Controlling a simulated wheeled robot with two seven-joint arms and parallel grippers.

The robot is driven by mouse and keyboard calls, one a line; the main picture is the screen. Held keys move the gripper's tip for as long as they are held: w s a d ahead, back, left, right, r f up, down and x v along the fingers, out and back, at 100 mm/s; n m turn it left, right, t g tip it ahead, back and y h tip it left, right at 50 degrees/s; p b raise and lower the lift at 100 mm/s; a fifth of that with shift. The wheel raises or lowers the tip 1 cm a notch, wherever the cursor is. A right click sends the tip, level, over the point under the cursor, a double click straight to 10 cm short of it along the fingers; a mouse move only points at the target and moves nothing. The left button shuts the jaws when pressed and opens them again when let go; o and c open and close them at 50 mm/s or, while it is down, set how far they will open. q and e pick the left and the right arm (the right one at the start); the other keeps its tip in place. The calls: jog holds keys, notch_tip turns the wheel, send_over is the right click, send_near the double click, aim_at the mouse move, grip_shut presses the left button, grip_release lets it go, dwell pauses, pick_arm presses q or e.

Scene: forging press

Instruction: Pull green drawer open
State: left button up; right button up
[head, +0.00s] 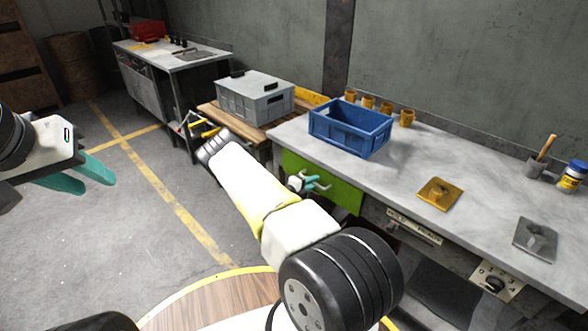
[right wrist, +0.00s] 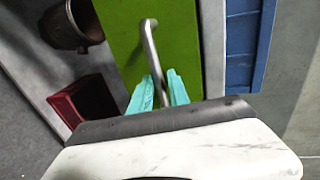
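The green drawer (head: 340,190) sits under the left part of the grey workbench; its green front fills the upper middle of the right wrist view (right wrist: 183,30). Its metal bar handle (right wrist: 150,42) runs down between the teal fingers of my right gripper (right wrist: 160,88). The fingers lie close on both sides of the bar and look shut on it. In the head view, my right gripper (head: 310,183) is at the drawer front, and my forearm hides part of the drawer. My left gripper (head: 82,177) is open and empty over the floor at the left.
On the bench (head: 400,165) stand a blue crate (head: 350,130), several small orange cups and a yellow plate (head: 438,193). A grey crate (head: 255,97) is on a wooden table to the left. Open floor (head: 120,230) lies at the left.

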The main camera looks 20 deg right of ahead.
grip_shut()
dwell(1.4)
